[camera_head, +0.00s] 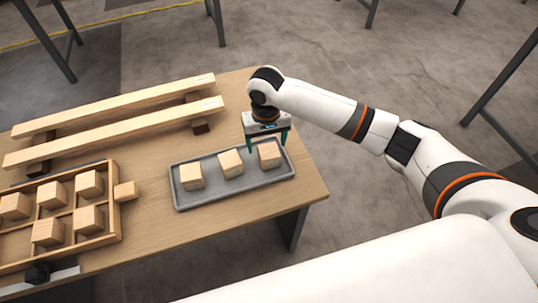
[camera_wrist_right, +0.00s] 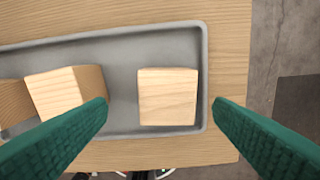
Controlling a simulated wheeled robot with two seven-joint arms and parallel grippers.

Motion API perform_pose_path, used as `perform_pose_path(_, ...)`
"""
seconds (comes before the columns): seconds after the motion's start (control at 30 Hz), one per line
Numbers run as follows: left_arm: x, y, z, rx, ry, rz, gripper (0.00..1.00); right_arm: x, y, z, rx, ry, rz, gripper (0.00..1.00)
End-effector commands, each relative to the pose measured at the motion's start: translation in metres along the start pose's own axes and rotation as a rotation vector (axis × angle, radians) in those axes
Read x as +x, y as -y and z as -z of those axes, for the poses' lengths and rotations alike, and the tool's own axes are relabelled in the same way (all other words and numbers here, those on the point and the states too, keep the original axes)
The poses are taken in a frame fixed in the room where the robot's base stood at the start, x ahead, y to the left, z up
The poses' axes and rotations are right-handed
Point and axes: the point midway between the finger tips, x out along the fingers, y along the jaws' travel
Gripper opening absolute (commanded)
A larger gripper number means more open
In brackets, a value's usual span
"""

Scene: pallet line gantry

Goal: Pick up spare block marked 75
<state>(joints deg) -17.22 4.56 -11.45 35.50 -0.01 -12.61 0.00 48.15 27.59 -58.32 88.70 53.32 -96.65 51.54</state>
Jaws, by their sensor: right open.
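Three wooden blocks lie in a grey tray (camera_head: 210,198): a left block (camera_head: 191,177), a middle block (camera_head: 231,163) and a right block (camera_head: 269,155). No number is readable on them in either view. My right gripper (camera_head: 266,148) is open above the right end of the tray, over the right block. In the right wrist view the right block (camera_wrist_right: 168,96) sits ahead, between the two green fingers (camera_wrist_right: 160,108) and apart from both. Another block (camera_wrist_right: 58,92) lies to its left. My left gripper is out of view.
A wooden crate (camera_head: 118,203) with several blocks stands at the left of the table (camera_head: 150,240), with one block (camera_head: 126,191) at its right edge. Two long planks (camera_head: 120,130) lie on supports behind. The table's right edge is near the tray.

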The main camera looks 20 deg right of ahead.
Motion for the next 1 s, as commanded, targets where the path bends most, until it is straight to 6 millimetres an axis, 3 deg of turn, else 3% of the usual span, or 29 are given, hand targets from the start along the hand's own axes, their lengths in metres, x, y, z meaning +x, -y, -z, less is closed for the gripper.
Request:
perform_pose_path(0.4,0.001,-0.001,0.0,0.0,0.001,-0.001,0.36,0.05,0.008,-0.001,-0.002,0.001,0.001,0.75)
perform_pose_path(0.67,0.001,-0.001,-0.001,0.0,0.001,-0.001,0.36,0.054,0.008,-0.001,-0.002,0.002,0.001,0.75)
perform_pose_path(0.77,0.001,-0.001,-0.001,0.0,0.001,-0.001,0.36,0.053,0.008,-0.001,-0.002,0.002,0.001,0.64)
perform_pose_path(1.0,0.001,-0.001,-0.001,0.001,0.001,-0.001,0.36,0.053,0.007,-0.001,-0.002,0.002,0.0,0.26)
